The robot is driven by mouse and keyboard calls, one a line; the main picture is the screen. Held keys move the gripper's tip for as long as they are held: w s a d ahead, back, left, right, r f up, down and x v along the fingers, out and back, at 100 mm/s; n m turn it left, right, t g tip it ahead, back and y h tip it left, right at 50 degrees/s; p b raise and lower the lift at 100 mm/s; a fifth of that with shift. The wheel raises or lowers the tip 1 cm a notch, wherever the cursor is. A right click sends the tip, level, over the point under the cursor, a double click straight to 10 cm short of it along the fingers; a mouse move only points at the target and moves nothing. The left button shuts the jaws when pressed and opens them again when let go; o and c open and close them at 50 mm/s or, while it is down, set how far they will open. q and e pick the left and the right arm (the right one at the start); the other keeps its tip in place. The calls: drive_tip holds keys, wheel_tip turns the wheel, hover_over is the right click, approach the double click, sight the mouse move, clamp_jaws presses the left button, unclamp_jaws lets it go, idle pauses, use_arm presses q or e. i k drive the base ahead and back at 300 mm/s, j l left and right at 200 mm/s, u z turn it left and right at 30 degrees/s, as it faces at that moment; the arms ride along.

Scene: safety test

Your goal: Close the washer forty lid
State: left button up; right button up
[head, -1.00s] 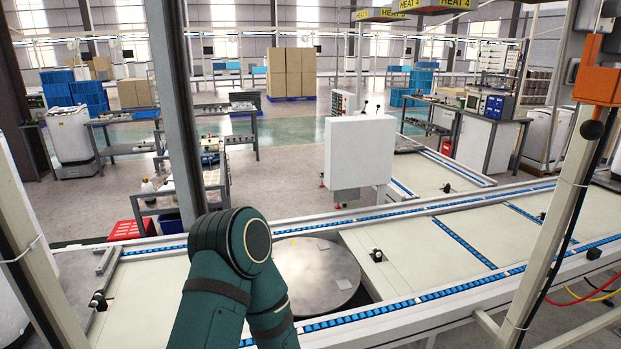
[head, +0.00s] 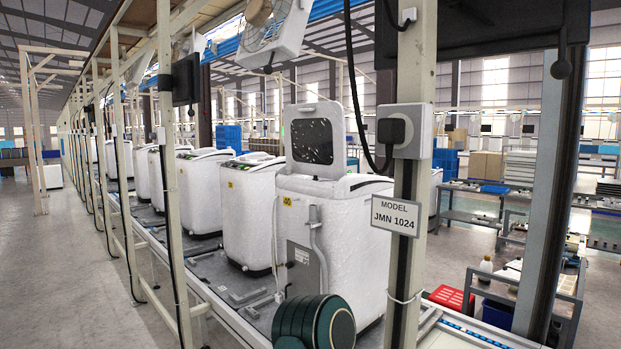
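A white washer (head: 345,225) with a small yellow tag reading 40 (head: 287,201) stands on the line in the middle of the head view. Its lid (head: 316,138) is open and stands upright above the washer's top, with a dark window in it. The washer's right part is partly hidden by a post. A dark green rounded part of my own arm shows at the bottom centre, in front of the washer's lower part. Neither of my grippers is in view.
More white washers (head: 250,210) stand in a row to the left along the line. A post (head: 410,180) with a socket box and a sign reading JMN 1024 (head: 395,214) stands in front at the right. A red crate (head: 452,299) lies beyond it. Open floor lies at far left.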

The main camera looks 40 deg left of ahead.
sight(314, 133)
drive_tip(key=j+u, duration=0.1)
drive_tip(key=u, duration=1.2)
drive_tip(key=i+z, duration=0.1)
drive_tip(key=z, duration=0.35)
drive_tip(key=i+j+z, duration=0.15)
drive_tip(key=j+z, duration=0.2)
drive_tip(key=i+j+z, duration=0.1)
drive_tip(key=j+z, duration=0.2)
drive_tip(key=j, duration=0.15)
drive_tip(key=i+j+z, duration=0.2)
drive_tip(key=j, duration=0.75)
drive_tip(key=j+z, duration=0.2)
drive_tip(key=j, duration=0.75)
